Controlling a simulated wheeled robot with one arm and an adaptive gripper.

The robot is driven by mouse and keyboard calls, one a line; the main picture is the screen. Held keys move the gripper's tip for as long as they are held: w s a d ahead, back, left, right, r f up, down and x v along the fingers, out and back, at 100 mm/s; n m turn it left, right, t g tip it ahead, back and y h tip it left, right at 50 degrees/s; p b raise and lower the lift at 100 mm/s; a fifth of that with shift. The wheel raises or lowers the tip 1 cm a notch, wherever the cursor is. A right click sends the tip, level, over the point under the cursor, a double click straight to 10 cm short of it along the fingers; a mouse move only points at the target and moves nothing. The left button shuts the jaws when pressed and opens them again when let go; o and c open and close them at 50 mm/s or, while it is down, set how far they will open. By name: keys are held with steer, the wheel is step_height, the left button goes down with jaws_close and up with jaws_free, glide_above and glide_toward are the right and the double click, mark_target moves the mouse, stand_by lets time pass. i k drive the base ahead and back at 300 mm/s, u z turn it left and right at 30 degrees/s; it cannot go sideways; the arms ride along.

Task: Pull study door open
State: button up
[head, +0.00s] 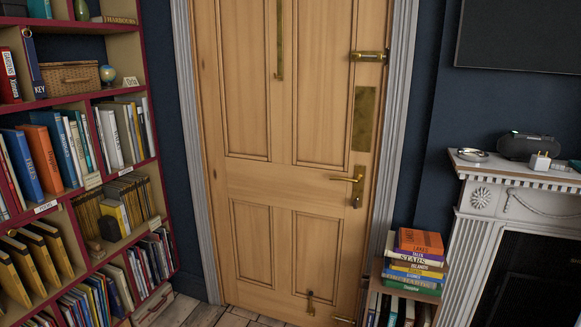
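The study door (270,178) is a pale wooden panelled door in the middle of the head view. It appears shut within its grey-white frame (400,90). A brass lever handle (348,179) sits on its right side, with a brass plate (363,118) above it. A brass bolt (368,56) is near the upper right edge, and its exact latch position is unclear. A small brass fitting (310,303) is low on the door. More brass shows at the bottom right edge, partly cut off. My gripper is not in view.
A tall crowded bookshelf (133,88) stands left of the door. A low shelf with stacked books (418,262) stands close by the door's right side. A white fireplace (470,225) is further right. Little bare floor (190,312) shows below the door.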

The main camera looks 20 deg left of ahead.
mark_target(287, 107)
steer(key=u, duration=0.6)
steer(key=i, duration=1.05)
steer(key=z, duration=0.15)
